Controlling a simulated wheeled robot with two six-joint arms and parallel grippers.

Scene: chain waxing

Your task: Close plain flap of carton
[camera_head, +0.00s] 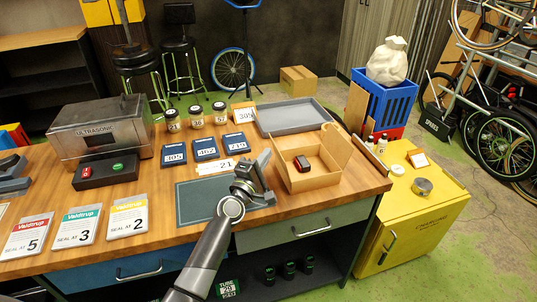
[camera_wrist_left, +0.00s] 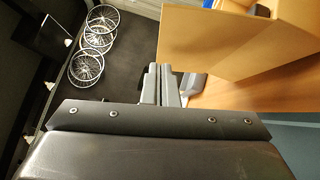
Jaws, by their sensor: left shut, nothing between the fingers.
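The carton (camera_head: 308,182) stands open on the right part of the wooden workbench. A flap (camera_head: 336,146) stands up on its right side, and another narrow flap rises on its left side beside my gripper. A small red and black item (camera_head: 302,163) is inside. My left gripper (camera_head: 262,162) is shut and empty, just left of the carton, close to its left flap; I cannot tell if they touch. In the left wrist view the shut fingers (camera_wrist_left: 160,85) point toward a large cardboard panel (camera_wrist_left: 225,45) at the right. Which flap is plain I cannot tell. My right gripper is out of view.
A grey tray (camera_head: 292,117) lies behind the carton. Blue packets (camera_head: 205,148) and a dark mat (camera_head: 198,203) lie to the left. An ultrasonic cleaner (camera_head: 100,130) stands further left. A yellow cabinet (camera_head: 415,205) is beyond the bench's right edge.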

